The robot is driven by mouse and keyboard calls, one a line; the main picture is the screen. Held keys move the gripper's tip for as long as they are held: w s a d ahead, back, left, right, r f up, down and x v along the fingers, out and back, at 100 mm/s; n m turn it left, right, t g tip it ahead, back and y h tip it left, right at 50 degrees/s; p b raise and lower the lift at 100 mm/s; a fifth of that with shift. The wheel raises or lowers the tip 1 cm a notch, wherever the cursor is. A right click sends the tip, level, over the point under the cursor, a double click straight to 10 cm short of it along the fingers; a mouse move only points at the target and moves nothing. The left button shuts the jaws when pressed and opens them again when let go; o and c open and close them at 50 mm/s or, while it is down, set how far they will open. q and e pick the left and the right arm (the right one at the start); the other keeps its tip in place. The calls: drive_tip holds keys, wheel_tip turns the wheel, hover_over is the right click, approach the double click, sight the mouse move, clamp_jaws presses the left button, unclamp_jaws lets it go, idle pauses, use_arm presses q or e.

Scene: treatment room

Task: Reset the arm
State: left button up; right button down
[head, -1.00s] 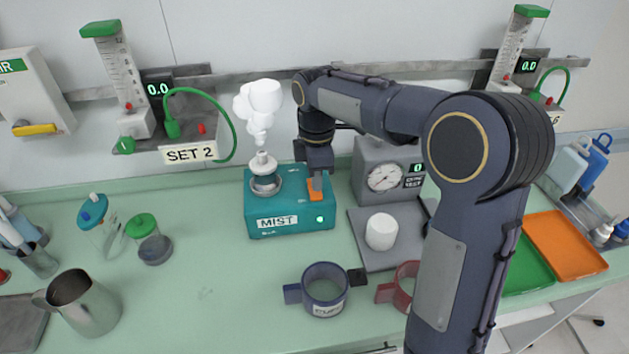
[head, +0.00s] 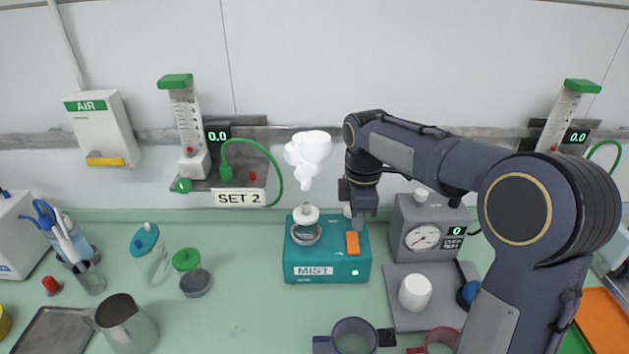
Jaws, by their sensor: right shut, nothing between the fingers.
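My right arm comes in from the right. Its gripper (head: 357,222) points down, shut and empty, just above and behind the orange rocker switch (head: 352,243) on the teal MIST box (head: 300,262); a small gap seems to show between them. The box's green lamp (head: 355,272) is lit. White vapour (head: 308,152) rises from the clear cup with a white top (head: 306,226) on the box. My left gripper is not in view.
A grey dial unit (head: 424,236) with a white cup (head: 415,293) stands right of the box. A blue mug (head: 353,338) and a red mug (head: 438,340) stand in front. A steel jug (head: 127,326) and jars stand left. The counter between is clear.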

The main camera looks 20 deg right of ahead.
drive_tip(key=s+d+r+m+t+y, duration=0.1)
drive_tip(key=s+r+m+t+y, duration=0.15)
drive_tip(key=s+m, duration=0.7)
drive_tip(key=s+a+f+m+t, duration=0.1)
drive_tip(key=s+a+f+m, duration=0.1)
drive_tip(key=s, duration=0.6)
drive_tip(key=s+a+f+m+t+y, duration=0.1)
drive_tip(key=s+a+f+m+t, duration=0.1)
drive_tip(key=s+m, duration=0.3)
drive_tip(key=s, duration=0.2)
drive_tip(key=shift+s, duration=0.35)
